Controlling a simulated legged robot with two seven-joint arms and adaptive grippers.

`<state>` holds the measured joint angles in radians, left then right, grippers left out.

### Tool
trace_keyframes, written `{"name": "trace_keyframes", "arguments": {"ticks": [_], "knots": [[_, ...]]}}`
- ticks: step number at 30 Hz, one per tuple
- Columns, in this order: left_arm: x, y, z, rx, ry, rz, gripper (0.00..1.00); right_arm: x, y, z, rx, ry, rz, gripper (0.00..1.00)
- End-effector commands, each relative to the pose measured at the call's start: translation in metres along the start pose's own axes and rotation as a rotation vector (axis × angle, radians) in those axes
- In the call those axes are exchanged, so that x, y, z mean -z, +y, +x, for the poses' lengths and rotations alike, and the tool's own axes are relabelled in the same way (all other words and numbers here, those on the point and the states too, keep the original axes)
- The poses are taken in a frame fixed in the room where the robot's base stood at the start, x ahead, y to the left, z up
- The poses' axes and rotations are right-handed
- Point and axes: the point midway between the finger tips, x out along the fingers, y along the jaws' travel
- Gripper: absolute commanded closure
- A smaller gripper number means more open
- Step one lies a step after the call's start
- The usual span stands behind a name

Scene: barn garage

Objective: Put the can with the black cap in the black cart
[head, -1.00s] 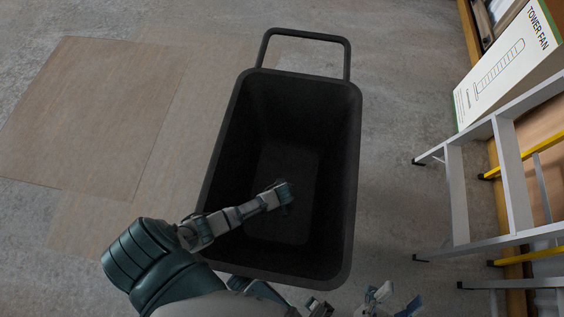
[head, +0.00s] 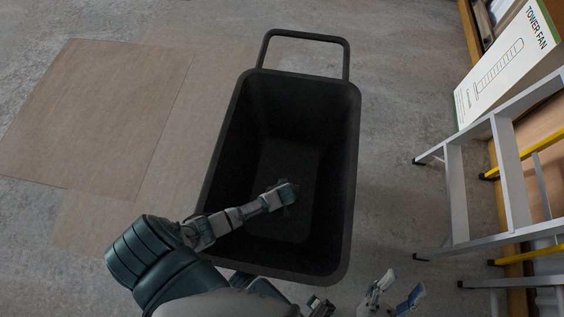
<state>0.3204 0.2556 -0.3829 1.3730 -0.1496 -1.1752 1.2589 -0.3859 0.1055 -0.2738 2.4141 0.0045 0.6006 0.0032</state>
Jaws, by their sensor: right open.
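The black cart (head: 352,170) stands open in the middle of the head view, with its handle at the far end. My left arm reaches in from the left over the cart's near left rim. My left gripper (head: 288,203) is over the cart's interior, seen from behind, and its fingers are mostly hidden against the dark inside. My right gripper (head: 395,293) is open with nothing between its fingers, beyond the cart's near right corner at the bottom edge. I see no can with a black cap in this view; the cart's visible interior looks empty.
A metal stepladder (head: 457,195) and a white tower fan box (head: 505,66) stand along the right side, with yellow rails behind the ladder. Flat brown sheets (head: 95,115) lie on the floor at left. The floor between cart and ladder is clear.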

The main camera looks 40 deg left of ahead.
Motion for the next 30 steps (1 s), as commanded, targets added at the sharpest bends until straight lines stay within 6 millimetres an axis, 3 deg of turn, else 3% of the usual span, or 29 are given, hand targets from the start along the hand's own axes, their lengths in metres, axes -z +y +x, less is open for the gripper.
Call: {"name": "trace_keyframes", "arguments": {"ticks": [3,8,15,23,26,29,30], "knots": [[0.005,0.001,-0.023,-0.007,0.002,-0.003,0.02,-0.015,-0.001,0.008,0.003,-0.141,-0.016,0.45],[0.004,0.001,-0.049,-0.008,0.0,-0.004,0.02,-0.045,0.003,0.006,-0.002,-0.36,-0.034,0.45],[0.004,0.001,-0.085,-0.005,0.0,-0.003,0.02,-0.08,0.011,-0.015,-0.016,-0.659,-0.054,0.45],[0.001,0.001,-0.104,-0.007,-0.001,0.002,0.02,-0.098,0.017,-0.035,-0.027,-0.833,-0.062,0.45],[-0.009,0.01,-0.115,-0.092,0.002,0.06,0.02,-0.1,0.017,-0.038,-0.028,-0.852,-0.064,0.45],[-0.024,0.033,-0.15,-0.308,0.049,0.199,0.02,-0.101,0.017,-0.039,-0.028,-0.856,-0.064,0.45],[-0.029,0.044,-0.173,-0.419,0.099,0.267,0.02,-0.101,0.017,-0.039,-0.028,-0.855,-0.064,0.45]]}}
